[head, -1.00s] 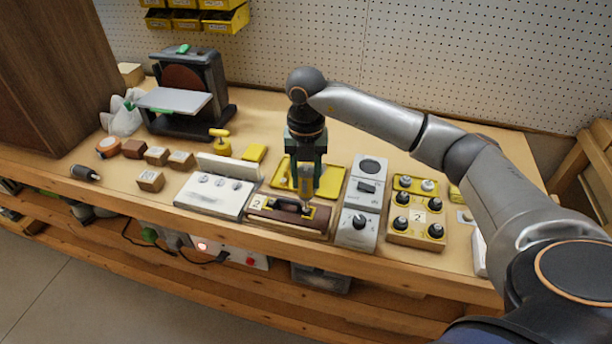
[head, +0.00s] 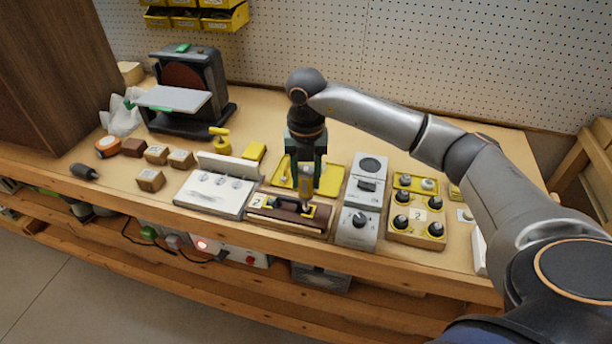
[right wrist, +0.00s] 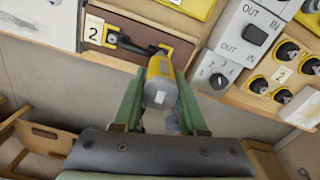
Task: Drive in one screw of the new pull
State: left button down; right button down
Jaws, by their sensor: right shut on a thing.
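The right gripper (head: 306,172) is shut on a yellow and grey screwdriver (right wrist: 158,82), which points down. The tool's tip is at the right end of the black pull (head: 285,208), which lies on a brown drawer front (head: 268,220) labelled 2. In the right wrist view the pull (right wrist: 133,46) sits in a yellow jig (right wrist: 182,50), with the tool over its right end. The tool body hides that screw spot, so I cannot tell how deep the screw is. My left gripper is out of view.
A yellow tray (head: 333,181) lies behind. A sander (head: 187,92) stands at the back left.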

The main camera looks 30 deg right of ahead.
jog(key=shift+f, duration=0.4)
dwell(1.4)
jog(key=shift+r+p, duration=2.45)
jog(key=shift+r, duration=0.65)
